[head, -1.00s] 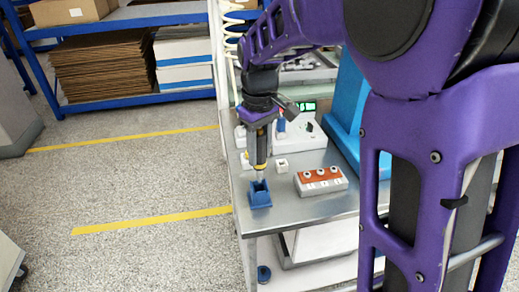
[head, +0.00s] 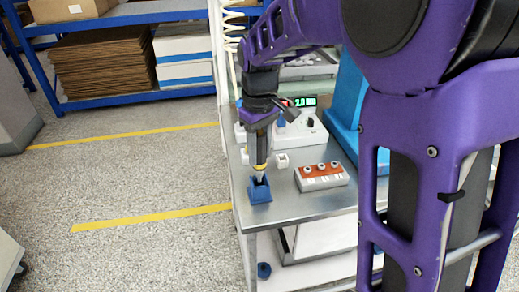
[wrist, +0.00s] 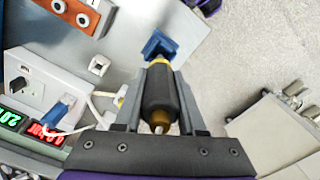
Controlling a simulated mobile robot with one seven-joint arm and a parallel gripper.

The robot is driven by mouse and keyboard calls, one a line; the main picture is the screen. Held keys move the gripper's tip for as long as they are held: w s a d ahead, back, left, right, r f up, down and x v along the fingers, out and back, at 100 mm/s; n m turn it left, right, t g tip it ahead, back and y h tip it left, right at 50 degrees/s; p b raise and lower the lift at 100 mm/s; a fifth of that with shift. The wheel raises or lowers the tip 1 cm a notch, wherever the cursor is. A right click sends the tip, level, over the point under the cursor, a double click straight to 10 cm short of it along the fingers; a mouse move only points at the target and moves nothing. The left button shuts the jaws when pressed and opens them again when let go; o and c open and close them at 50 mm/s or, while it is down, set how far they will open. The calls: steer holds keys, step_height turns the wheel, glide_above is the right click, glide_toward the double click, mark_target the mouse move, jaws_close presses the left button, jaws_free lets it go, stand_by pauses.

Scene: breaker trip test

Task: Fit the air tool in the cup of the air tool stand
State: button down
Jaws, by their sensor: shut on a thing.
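The air tool is a dark cylinder with yellow bands (wrist: 159,90). My gripper (head: 260,150) is shut on it and holds it upright, nose down. The wrist view shows the tool between the two grey fingers. The air tool stand, a small blue block with a cup (head: 260,190), sits near the left front corner of the metal bench. It also shows past the fingertips in the wrist view (wrist: 158,43). The tool's lower tip is at the cup's mouth and looks partly inside it. The tool hides part of the cup, so I cannot tell how deep the tip sits.
An orange and white block with several round knobs (head: 321,176) stands right of the stand on the bench (head: 300,206). A white device (head: 302,133) and a lit display (head: 304,101) stand behind. The floor left of the bench is clear.

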mark_target(260, 165)
steer(key=shift+f+b, duration=1.2)
steer(key=shift+f, duration=0.95)
steer(key=shift+c, duration=2.1)
jaws_free()
step_height(260, 165, up, 18)
steer(key=p, duration=0.3)
steer(key=shift+f, duration=0.25)
